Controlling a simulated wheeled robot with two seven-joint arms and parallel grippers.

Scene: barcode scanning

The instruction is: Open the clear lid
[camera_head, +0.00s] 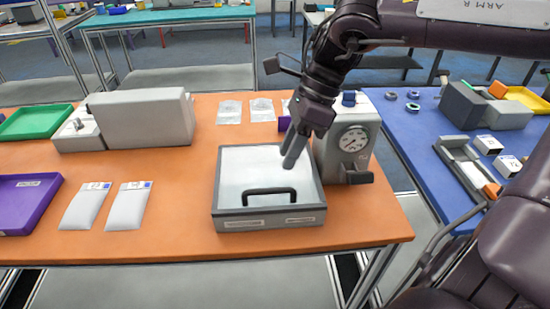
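A grey box with a clear lid (238,172) stands near the front of the orange table. The lid lies flat over the box, and its black handle (269,194) is near the front edge. My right gripper (291,156) comes down from the upper right and points at the back right part of the lid. It looks to be above the lid and behind the handle, apart from it. Its fingertips overlap in this view, so their gap is not clear. Nothing shows in its grip. My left gripper is not in view.
A grey machine with a round dial (354,140) stands close to the right of the box. White packets (129,205) lie to the left on the orange table (170,240). A large grey box-shaped device (143,117) and green and purple trays are further left.

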